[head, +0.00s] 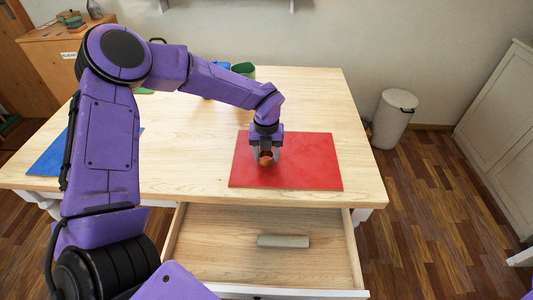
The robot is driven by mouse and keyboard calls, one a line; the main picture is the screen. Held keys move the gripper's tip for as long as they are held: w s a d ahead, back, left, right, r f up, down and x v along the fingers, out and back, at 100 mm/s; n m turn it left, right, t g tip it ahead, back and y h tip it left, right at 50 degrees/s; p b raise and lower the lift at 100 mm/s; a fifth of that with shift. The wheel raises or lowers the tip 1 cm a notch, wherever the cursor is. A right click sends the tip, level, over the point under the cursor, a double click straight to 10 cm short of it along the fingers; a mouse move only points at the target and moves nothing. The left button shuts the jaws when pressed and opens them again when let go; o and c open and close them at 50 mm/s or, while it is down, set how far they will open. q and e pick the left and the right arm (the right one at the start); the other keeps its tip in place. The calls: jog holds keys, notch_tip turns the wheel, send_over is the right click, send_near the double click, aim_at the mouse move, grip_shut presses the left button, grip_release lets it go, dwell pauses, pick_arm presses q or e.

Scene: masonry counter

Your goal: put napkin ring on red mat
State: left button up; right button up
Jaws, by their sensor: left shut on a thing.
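The red mat (310,160) lies flat on the wooden table, near its front right. My left gripper (266,158) is over the left part of the mat, pointing down. It is shut on a small brownish ring-like thing (266,157), likely the napkin ring, mostly hidden by the fingers. I cannot tell whether the ring touches the mat or is just above it. My right gripper is not in view.
A blue mat (50,158) lies at the left, partly behind my arm. A green container (243,69) stands at the back. A white bin (393,118) stands right of the table.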

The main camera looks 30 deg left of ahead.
pick_arm(q)
jog(key=shift+f, duration=0.3)
jog(key=shift+f, duration=0.1)
jog(key=o, duration=1)
notch_tip(320, 180, up, 12)
